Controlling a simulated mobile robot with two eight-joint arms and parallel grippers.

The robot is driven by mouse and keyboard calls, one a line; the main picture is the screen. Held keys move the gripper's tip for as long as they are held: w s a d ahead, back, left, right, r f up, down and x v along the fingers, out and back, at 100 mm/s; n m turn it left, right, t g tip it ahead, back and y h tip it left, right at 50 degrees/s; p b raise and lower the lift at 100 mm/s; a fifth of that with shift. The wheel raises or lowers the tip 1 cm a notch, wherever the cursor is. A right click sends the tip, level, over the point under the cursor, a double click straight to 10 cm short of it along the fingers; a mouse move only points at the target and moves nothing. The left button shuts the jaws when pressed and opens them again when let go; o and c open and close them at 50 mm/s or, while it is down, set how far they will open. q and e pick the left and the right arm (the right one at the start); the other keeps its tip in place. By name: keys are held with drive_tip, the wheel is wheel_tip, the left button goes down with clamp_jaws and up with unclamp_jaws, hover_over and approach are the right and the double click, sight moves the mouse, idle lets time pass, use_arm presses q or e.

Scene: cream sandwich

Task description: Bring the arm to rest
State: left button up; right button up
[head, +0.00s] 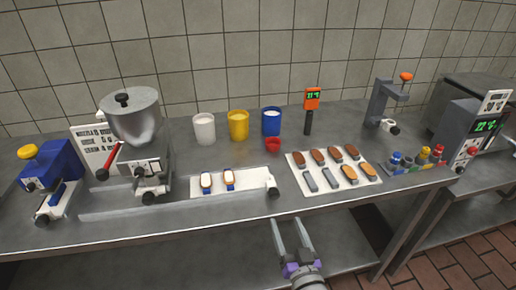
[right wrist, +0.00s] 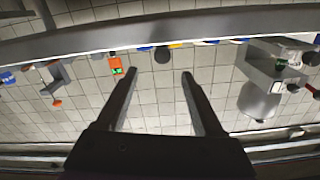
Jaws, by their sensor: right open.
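My right gripper (head: 292,240) shows at the lower middle of the head view, in front of and below the table's front edge. Its two fingers are spread and nothing is between them. In the right wrist view, the same gripper (right wrist: 160,82) is open and empty, with the tiled wall behind it and the scene upside down. My left gripper is in neither view.
The steel table (head: 240,218) holds a mixer (head: 135,118), a white tray (head: 262,188) with two sandwiches, a board (head: 310,189) with several biscuits, and white (head: 204,130), yellow (head: 238,126) and blue (head: 271,122) cups. Its front edge lies close behind my right gripper.

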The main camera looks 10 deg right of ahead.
drive_tip(key=shift+f, duration=0.1)
drive_tip(key=s+d+f+n+g, duration=0.1)
drive_tip(key=s+f+g, duration=0.55)
drive_tip(key=s, duration=0.25)
drive_tip(key=s+d+f+n+g, duration=0.1)
drive_tip(key=s+d+f+g, duration=0.1)
drive_tip(key=s+f+g, duration=0.45)
use_arm(q)
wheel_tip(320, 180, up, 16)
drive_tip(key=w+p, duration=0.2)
drive_tip(key=p, duration=1.2)
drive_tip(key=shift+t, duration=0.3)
use_arm(e)
wheel_tip(320, 180, up, 17)
drive_tip(key=shift+a+h, duration=0.25)
drive_tip(key=shift+h, duration=0.05)
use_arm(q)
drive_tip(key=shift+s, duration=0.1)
use_arm(e)
drive_tip(key=shift+s+r, duration=0.1)
drive_tip(key=shift+s, duration=0.15)
drive_tip(key=shift+w, duration=0.1)
